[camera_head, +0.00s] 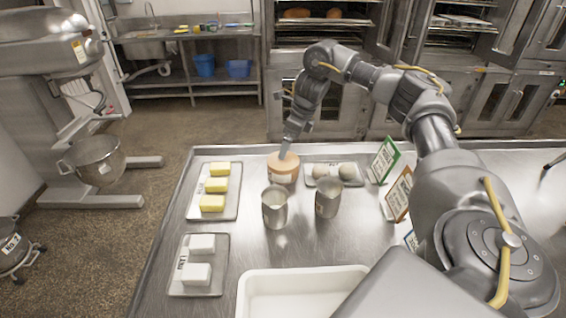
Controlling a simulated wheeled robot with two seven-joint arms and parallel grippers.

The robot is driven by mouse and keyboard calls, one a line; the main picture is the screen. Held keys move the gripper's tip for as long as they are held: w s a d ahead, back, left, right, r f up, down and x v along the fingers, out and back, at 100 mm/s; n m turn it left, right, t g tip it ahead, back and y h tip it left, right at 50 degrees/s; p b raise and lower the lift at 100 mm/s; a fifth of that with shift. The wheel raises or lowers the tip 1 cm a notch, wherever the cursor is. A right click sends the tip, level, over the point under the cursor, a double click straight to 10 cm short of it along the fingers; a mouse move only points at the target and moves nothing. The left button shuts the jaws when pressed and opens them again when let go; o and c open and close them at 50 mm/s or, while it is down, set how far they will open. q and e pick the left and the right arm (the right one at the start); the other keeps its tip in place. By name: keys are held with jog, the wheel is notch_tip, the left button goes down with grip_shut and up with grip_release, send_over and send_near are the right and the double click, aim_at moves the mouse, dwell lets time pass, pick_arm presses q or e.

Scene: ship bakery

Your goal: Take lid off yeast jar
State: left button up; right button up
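The jar (283,178) stands on the steel table near its far edge, with a round tan lid (276,162) on top. My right arm comes in from the right and reaches over the table. My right gripper (285,153) points down at the top of the lid, its tip at or just above the lid. The view is too small to tell whether the fingers touch or grip it. My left gripper is not in view.
Two metal cups (275,208) (327,196) stand just in front of the jar. A tray with yellow blocks (213,203) is to its left, and a tray with eggs (347,171) is to its right. Sign cards (384,160) stand further right. A white bin (262,278) is in front.

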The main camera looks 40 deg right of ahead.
jog(key=shift+w+a+f, duration=0.1)
jog(key=shift+a, duration=0.05)
jog(key=shift+a+f, duration=0.1)
jog(key=shift+f, duration=0.1)
jog(key=p+x, duration=0.1)
jog(key=x, duration=0.3)
jog(key=shift+w+f, duration=0.2)
jog(key=shift+f, duration=0.1)
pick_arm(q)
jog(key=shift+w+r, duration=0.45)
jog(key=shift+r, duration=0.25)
pick_arm(e)
jog(key=c, duration=0.6)
jog(key=shift+s, duration=0.15)
jog(key=c, duration=0.7)
jog(key=shift+s, duration=0.1)
jog(key=shift+c, duration=0.9)
